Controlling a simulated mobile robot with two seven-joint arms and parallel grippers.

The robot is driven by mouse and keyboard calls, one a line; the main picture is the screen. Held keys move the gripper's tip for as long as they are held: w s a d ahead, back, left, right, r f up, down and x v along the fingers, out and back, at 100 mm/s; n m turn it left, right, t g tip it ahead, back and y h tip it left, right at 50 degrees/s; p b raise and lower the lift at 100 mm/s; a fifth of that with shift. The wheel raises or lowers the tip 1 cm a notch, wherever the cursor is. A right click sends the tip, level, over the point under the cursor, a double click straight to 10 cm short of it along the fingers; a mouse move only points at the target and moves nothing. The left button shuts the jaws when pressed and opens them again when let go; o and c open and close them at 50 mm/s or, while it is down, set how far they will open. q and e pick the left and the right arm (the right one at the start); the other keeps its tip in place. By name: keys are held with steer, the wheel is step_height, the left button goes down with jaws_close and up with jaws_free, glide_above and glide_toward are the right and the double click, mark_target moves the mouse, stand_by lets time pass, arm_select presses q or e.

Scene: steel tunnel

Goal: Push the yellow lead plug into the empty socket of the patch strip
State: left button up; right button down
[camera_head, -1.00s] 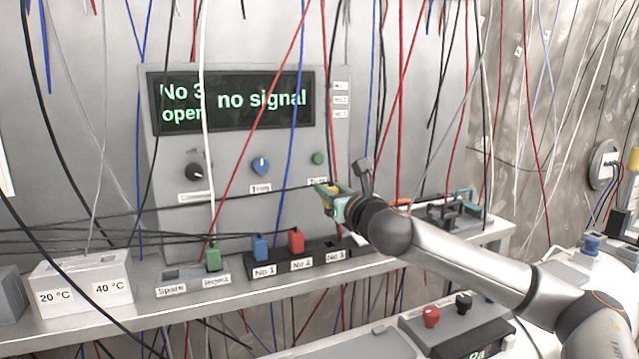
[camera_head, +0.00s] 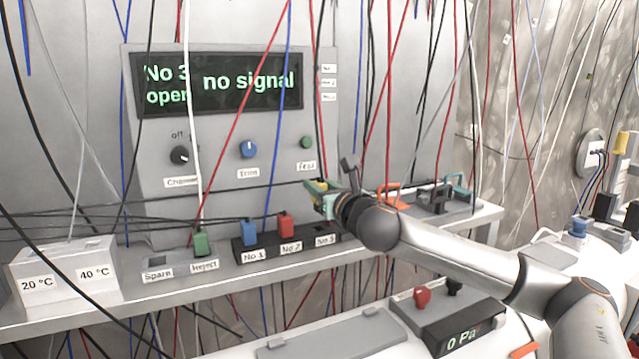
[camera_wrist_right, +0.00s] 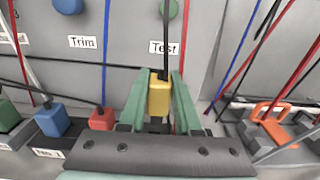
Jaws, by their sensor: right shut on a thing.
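My right gripper (camera_head: 318,190) is shut on the yellow lead plug, which shows upright between the green fingers in the right wrist view (camera_wrist_right: 159,97). Its dark lead rises from the top. The black patch strip (camera_head: 270,250) holds a blue plug (camera_head: 249,232) at No 1 and a red plug (camera_head: 286,225) at No 2. The No 3 place (camera_head: 322,231) has no plug. The gripper is above the No 3 end, with a gap. In the wrist view the gripper hides that place. My left gripper is not in view.
A display (camera_head: 220,85) reads "No 3 open, no signal". A green plug (camera_head: 201,241) sits in the Spare/Reject block left of the strip. Tools with an orange handle (camera_head: 390,195) are on the right of the shelf. Many loose cables hang around the arm.

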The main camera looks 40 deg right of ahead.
mark_target(322, 231)
steer(key=shift+f+b, duration=0.7)
steer(key=shift+f, duration=0.75)
steer(key=shift+p, duration=0.95)
stand_by(0.5)
steer(key=shift+f+b, duration=0.9)
steer(key=shift+f, duration=0.6)
steer(key=c, duration=0.5)
jaws_free()
steer(key=shift+s+a+f+b, duration=0.1)
steer(key=shift+s+b, duration=0.2)
steer(key=shift+s, duration=0.2)
steer(key=shift+b+v, duration=2.3)
steer(key=shift+v, duration=3.5)
